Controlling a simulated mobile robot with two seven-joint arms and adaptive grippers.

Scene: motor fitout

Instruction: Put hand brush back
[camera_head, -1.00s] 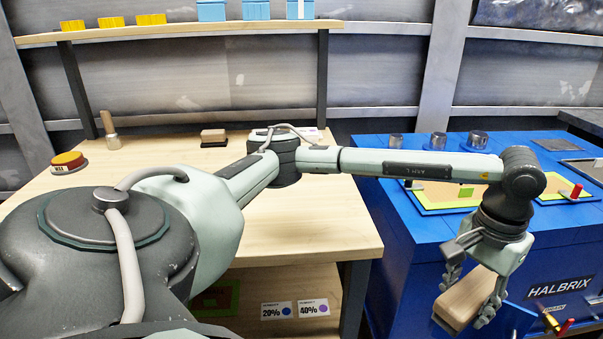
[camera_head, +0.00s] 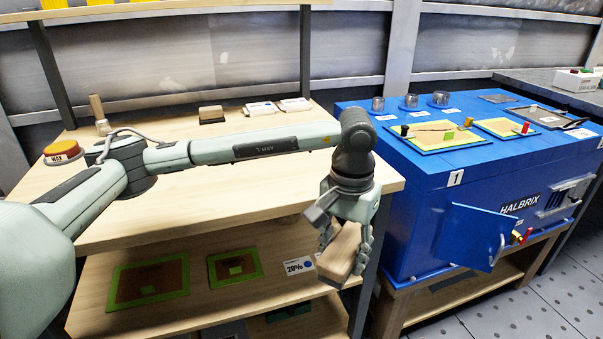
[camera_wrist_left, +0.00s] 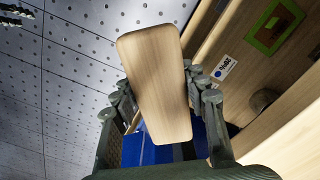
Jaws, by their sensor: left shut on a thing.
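The hand brush (camera_head: 342,250) is a light wooden block, and my left gripper (camera_head: 345,240) is shut on it. The gripper holds it in the air in front of the wooden bench, near the bench's right front corner. In the left wrist view the brush (camera_wrist_left: 157,85) shows its wooden face, tilted, between the fingers (camera_wrist_left: 165,105). Its bristles are not visible there. My right gripper is not in view.
The bench top (camera_head: 250,195) has free room. At its back are a small wood-topped block (camera_head: 211,114), white cards (camera_head: 262,108), an upright wooden handle (camera_head: 98,108) and an orange-topped tin (camera_head: 62,150). A blue cabinet (camera_head: 410,200) with an open door (camera_head: 473,238) stands right.

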